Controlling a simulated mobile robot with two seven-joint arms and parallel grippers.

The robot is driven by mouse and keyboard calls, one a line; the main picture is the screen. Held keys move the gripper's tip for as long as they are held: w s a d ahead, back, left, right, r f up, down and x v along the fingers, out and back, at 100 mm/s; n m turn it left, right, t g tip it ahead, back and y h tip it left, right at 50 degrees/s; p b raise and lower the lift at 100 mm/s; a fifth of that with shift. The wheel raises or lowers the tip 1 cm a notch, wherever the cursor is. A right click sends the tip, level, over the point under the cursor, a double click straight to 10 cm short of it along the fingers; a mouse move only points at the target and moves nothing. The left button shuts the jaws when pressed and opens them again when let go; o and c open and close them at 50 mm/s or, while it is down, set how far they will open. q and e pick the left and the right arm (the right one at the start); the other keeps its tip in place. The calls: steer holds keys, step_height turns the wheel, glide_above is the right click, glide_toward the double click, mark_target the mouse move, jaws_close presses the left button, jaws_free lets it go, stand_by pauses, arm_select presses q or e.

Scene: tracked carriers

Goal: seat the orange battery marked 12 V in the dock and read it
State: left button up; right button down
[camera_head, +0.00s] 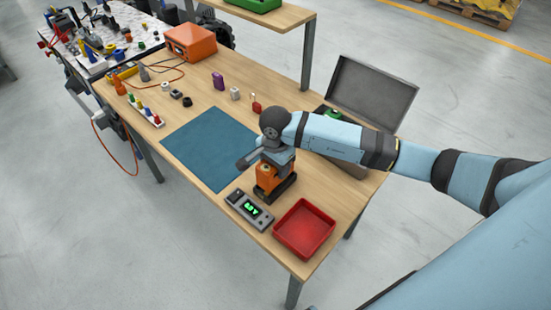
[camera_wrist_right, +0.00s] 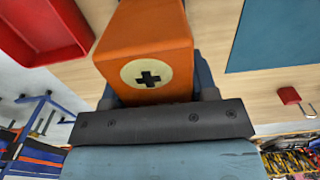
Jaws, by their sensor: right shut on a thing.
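The orange battery (camera_head: 267,178) is upright at the black dock (camera_head: 284,191) near the front of the table. My right gripper (camera_head: 268,166) is over it from above, shut on its upper part. In the right wrist view the battery (camera_wrist_right: 170,35) shows a cream disc with a black plus, between the fingers. No 12 V mark is visible. The gripper hides part of the battery, and I cannot tell whether it is fully down in the dock. A grey reader (camera_head: 249,210) beside the dock shows lit green characters, too small to read surely. My left gripper is not in view.
A red tray (camera_head: 304,228) stands right of the reader at the table edge. A blue mat (camera_head: 211,148) lies left of the gripper. An open grey case (camera_head: 371,92) stands behind my right arm. Small purple, white and red items stand at the back.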

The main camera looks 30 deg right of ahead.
step_height(320, 180, down, 4)
steer(key=shift+r, duration=0.15)
stand_by(0.3)
steer(key=shift+f, duration=0.25)
steer(key=shift+c, duration=2)
jaws_free()
steer(key=shift+r, duration=0.1)
